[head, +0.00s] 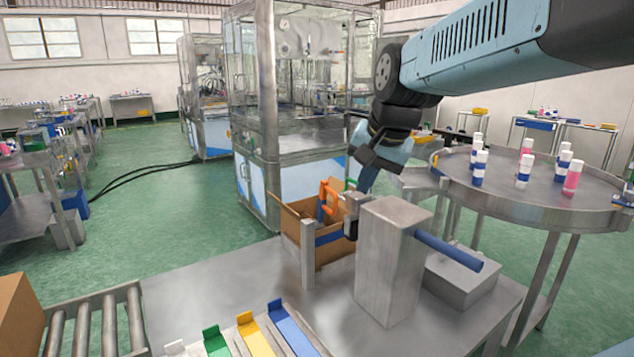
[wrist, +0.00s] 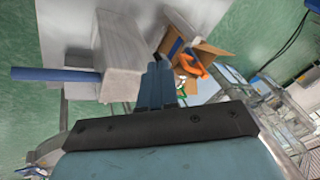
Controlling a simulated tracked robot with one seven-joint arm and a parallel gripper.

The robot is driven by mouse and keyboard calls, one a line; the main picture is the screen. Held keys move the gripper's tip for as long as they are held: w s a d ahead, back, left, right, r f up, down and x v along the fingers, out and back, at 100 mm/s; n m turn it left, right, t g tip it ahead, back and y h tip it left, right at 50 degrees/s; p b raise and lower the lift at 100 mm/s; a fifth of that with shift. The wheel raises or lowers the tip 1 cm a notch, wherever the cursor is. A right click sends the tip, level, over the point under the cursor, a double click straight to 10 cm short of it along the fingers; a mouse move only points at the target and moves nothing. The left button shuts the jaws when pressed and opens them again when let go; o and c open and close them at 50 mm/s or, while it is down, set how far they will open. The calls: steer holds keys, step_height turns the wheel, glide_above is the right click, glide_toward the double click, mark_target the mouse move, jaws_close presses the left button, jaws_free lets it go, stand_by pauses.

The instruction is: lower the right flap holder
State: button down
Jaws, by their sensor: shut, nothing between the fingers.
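My gripper (head: 364,184) is shut and empty, its blue fingers pointing down beside the cardboard box. The fingers also show in the wrist view (wrist: 157,84), close to the grey block. The open cardboard box (head: 300,222) stands between a short grey post (head: 307,256) and a tall grey block (head: 385,275). A small grey and black fitting (head: 352,214) sits between the box and the block, just below the fingers. It may be the right flap holder; I cannot tell for sure. Whether the fingers touch it is unclear. An orange part (head: 327,200) stands up at the box.
A blue rod (head: 448,251) sticks out from the block's right side. Blue, yellow and green strips (head: 255,334) and a roller conveyor (head: 95,325) are at the front. A glass-walled machine (head: 255,110) stands behind.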

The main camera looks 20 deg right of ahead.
mark_target(332, 190)
steer(key=w+d+r+m, duration=0.1)
steer(key=w+d+m, duration=0.2)
steer(key=w+m, duration=0.6)
steer(key=shift+n+y, duration=0.3)
steer(key=shift+n, duration=0.6)
steer(key=x, duration=0.3)
steer(key=w+x, duration=0.1)
steer(key=x, duration=0.2)
steer(key=r+x, duration=0.1)
steer(key=x, duration=0.2)
steer(key=shift+w+a+f, duration=0.3)
steer(key=shift+w+f, duration=0.05)
steer(key=shift+w, duration=0.15)
steer(key=w, duration=0.1)
steer(key=w+a, duration=0.1)
steer(key=w, duration=0.1)
steer(key=shift+f, duration=0.2)
steer(key=shift+w+a+r, duration=0.15)
steer(key=shift+w+a, duration=0.05)
steer(key=shift+w, duration=0.35)
